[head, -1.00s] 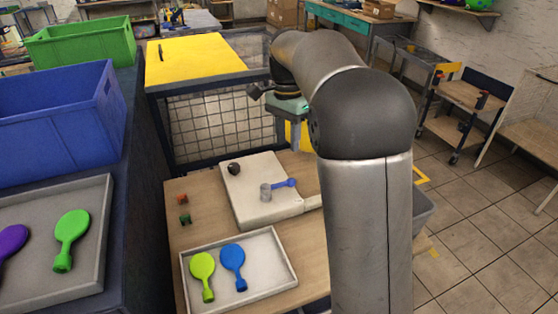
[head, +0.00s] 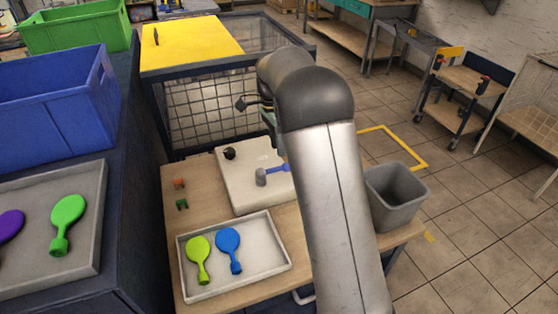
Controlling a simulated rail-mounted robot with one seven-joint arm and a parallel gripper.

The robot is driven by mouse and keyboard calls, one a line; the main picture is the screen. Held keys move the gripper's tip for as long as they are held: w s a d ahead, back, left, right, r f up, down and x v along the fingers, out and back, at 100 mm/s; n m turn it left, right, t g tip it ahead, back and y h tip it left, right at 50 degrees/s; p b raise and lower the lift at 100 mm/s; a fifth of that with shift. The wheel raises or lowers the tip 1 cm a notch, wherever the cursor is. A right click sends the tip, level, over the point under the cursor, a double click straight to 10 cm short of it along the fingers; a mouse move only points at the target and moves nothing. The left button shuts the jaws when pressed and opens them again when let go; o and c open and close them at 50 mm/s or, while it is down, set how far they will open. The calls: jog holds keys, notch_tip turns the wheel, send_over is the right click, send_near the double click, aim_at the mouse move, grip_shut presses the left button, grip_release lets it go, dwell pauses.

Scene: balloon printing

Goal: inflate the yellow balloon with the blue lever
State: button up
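A yellow-green balloon (head: 198,246) lies flat in a white tray (head: 278,262) on the wooden table. A blue balloon (head: 229,240) lies beside it on the right. Behind the tray is a white printing machine (head: 238,188) with a small grey cylinder (head: 261,177) and a blue lever (head: 277,168) reaching right from it. The lever's right end is close to or behind my arm. My gripper (head: 272,130) points down above the back right of the machine. It is mostly hidden by my arm, and its fingers cannot be made out.
A black knob (head: 229,153) sits on the machine's back left. Orange (head: 179,183) and green (head: 182,204) small blocks lie on the table's left. A grey bin (head: 396,198) stands at the right. The left bench holds a tray with green (head: 67,220) and purple balloons and a blue crate (head: 50,100).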

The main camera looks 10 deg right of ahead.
jog(key=f, duration=0.3)
jog(key=s+f, duration=0.1)
jog(key=f, duration=0.2)
jog(key=shift+s+d, duration=0.1)
grip_shut()
